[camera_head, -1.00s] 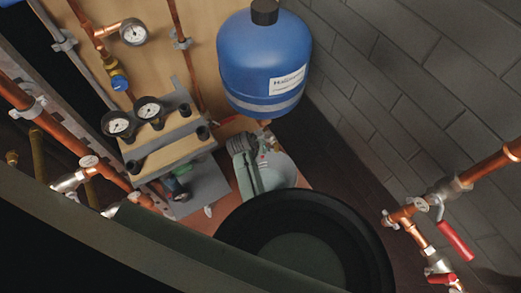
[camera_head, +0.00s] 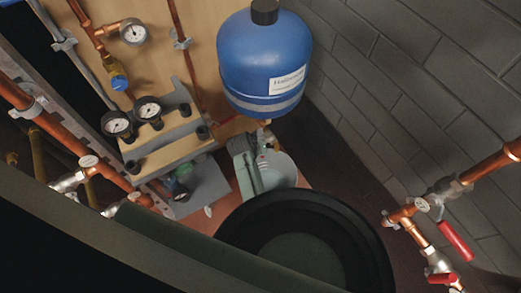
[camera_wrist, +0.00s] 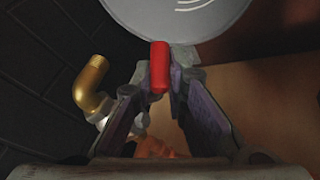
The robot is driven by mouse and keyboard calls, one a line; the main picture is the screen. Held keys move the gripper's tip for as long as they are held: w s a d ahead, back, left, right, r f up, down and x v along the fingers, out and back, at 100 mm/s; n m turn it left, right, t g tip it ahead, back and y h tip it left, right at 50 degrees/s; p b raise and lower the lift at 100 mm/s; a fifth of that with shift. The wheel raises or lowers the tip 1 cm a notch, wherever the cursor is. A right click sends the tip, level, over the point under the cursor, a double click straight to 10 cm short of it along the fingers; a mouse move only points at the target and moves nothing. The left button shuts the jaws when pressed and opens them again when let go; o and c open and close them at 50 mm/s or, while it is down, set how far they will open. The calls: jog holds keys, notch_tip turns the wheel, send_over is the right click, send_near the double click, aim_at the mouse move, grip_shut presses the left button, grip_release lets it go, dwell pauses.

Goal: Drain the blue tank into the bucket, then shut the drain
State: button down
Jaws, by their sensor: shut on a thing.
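The blue tank (camera_head: 262,62) hangs upright by the wooden panel, with a white label on its side. The pale grey bucket (camera_head: 283,168) stands below it; part of it is hidden behind my arm. A pale round surface, which seems to be the bucket (camera_wrist: 185,18), fills the top of the wrist view. My gripper (camera_wrist: 155,90) is shut on the red drain handle (camera_wrist: 159,62), which stands between its fingers. A brass elbow spout (camera_wrist: 92,85) sits left of the fingers. In the head view my gripper is small and partly hidden under the tank. I cannot see any water flow.
Copper pipes with a red lever valve (camera_head: 455,240) are at the right. Two black gauges (camera_head: 132,117) and a grey box (camera_head: 197,190) stand left of the bucket. Another gauge (camera_head: 133,33) is at the upper left. A grey block wall (camera_head: 410,90) closes the right side.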

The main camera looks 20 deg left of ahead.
jog(key=shift+d+f, duration=0.1)
jog(key=y+b, duration=0.1)
jog(key=t+y+b, duration=0.1)
jog(key=m+t+b, duration=0.1)
jog(key=shift+w+a+f+y, duration=0.3)
jog(key=shift+w+a+y, duration=0.05)
jog(key=shift+y, duration=0.05)
jog(key=shift+w+a+r+t+y+b, duration=0.25)
jog(key=shift+t+y+b, duration=0.35)
jog(key=shift+t+b, duration=0.35)
jog(key=shift+a+r, duration=0.1)
jog(key=c, duration=1.6)
grip_release()
jog(key=shift+s, duration=0.1)
jog(key=shift+g, duration=0.25)
